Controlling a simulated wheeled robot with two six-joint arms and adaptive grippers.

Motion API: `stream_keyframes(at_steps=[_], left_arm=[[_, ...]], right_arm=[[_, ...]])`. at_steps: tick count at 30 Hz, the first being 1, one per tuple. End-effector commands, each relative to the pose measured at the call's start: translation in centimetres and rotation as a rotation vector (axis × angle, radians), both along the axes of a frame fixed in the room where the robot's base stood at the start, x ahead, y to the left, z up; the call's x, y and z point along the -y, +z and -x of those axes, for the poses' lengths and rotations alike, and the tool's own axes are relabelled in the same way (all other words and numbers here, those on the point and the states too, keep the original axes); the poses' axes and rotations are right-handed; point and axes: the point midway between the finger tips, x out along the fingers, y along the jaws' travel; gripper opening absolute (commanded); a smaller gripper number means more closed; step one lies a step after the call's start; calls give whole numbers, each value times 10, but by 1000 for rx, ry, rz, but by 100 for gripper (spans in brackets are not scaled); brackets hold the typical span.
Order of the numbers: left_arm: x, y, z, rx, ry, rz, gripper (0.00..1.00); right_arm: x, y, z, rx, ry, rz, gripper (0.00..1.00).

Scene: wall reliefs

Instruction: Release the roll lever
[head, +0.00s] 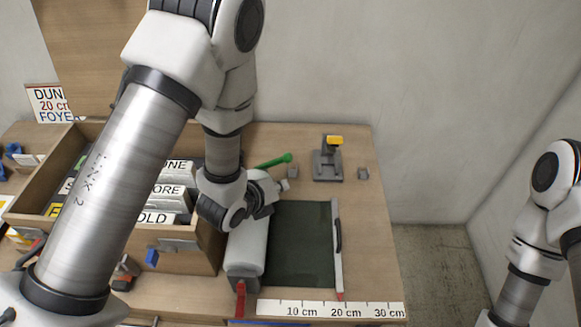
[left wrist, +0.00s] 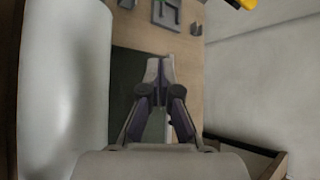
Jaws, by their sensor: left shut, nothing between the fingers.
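A pale roll (head: 248,246) lies lengthwise beside a dark green sheet (head: 300,240), and it fills the left of the left wrist view (left wrist: 62,90). A green-handled lever (head: 273,161) sticks out behind the roll; its base is hidden by my arm. A red lever (head: 240,299) stands at the roll's near end. I cannot tell which is the roll lever. My left gripper (head: 284,185) is shut and empty above the roll's far end, apart from both handles; its closed fingers show in the left wrist view (left wrist: 158,70). My right gripper is outside the view.
A wooden box (head: 195,255) with lettered blocks stands left of the roll. A grey stand with a yellow top (head: 335,140) and a small grey block (head: 363,173) are behind the sheet. A grey bar with a dark handle (head: 338,235) edges the sheet. A ruler (head: 330,308) lies in front.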

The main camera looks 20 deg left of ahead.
Motion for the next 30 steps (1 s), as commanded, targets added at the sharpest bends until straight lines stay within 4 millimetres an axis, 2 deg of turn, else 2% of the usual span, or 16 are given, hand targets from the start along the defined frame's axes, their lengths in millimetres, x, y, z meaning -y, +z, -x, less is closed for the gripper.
stream_keyframes(at_steps=[5, 17, 19, 22, 30], left_arm=[[3, -8, -11, 0, 0, 0, 0], [21, -57, -77, 0, 0, 1, 0], [12, -44, -83, 1, 6, 3, 0], [3, -34, -87, 0, 4, 2, 0], [-4, -30, -89, 0, 1, 1, 0]], right_arm=[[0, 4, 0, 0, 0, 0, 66], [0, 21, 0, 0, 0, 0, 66], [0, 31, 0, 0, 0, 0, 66], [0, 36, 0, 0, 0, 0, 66], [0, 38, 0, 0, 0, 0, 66]])
